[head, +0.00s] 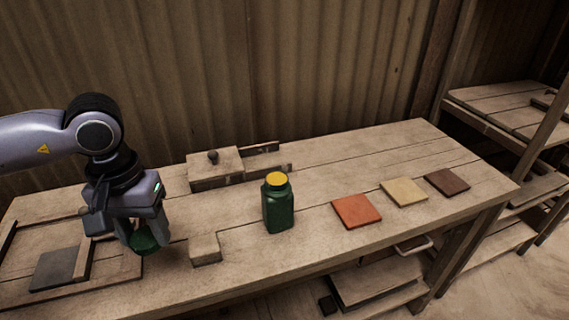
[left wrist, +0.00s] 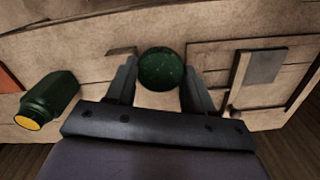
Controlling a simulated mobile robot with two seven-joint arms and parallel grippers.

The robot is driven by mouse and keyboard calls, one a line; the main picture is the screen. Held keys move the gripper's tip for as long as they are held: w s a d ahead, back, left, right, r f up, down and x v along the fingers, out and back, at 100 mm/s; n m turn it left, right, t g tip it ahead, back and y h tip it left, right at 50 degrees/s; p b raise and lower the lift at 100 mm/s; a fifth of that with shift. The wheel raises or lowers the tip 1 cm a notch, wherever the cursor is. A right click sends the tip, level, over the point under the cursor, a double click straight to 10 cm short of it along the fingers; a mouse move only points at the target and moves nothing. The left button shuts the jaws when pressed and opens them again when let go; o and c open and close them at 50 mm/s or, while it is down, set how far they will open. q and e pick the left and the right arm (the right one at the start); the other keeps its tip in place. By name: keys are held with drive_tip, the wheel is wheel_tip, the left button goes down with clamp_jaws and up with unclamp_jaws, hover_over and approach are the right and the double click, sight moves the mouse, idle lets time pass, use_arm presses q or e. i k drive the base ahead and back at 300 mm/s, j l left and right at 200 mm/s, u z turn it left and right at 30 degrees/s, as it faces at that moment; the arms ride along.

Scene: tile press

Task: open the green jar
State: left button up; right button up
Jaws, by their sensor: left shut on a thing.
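The green jar (head: 278,206) stands upright near the middle of the bench, with a flat yellow top. I cannot tell whether the yellow is a lid or the jar's contents. The jar also shows at the left of the left wrist view (left wrist: 47,101). My left gripper (head: 146,238) is left of the jar and apart from it, pointing down. It is shut on a round dark green piece (left wrist: 162,69), which looks like a lid. The piece's lower part shows below the fingers in the head view (head: 144,241). My right gripper is not in view.
A small wooden block (head: 205,249) lies between my left gripper and the jar. A wooden press-like box with a knob (head: 214,168) is behind. Orange (head: 356,210), cream (head: 404,192) and brown (head: 447,180) tiles lie right. A grey tile (head: 55,269) lies far left in a wooden frame.

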sight(277, 197)
drive_tip(key=l, duration=0.6)
drive_tip(key=k+l, duration=0.1)
drive_tip(key=l, duration=0.5)
drive_tip(key=i+l, duration=0.15)
drive_tip(key=l, duration=0.15)
drive_tip(key=i+l, duration=0.15)
drive_tip(key=l, duration=0.2)
drive_tip(key=i+l, duration=0.65)
drive_tip(key=i+u, duration=0.05)
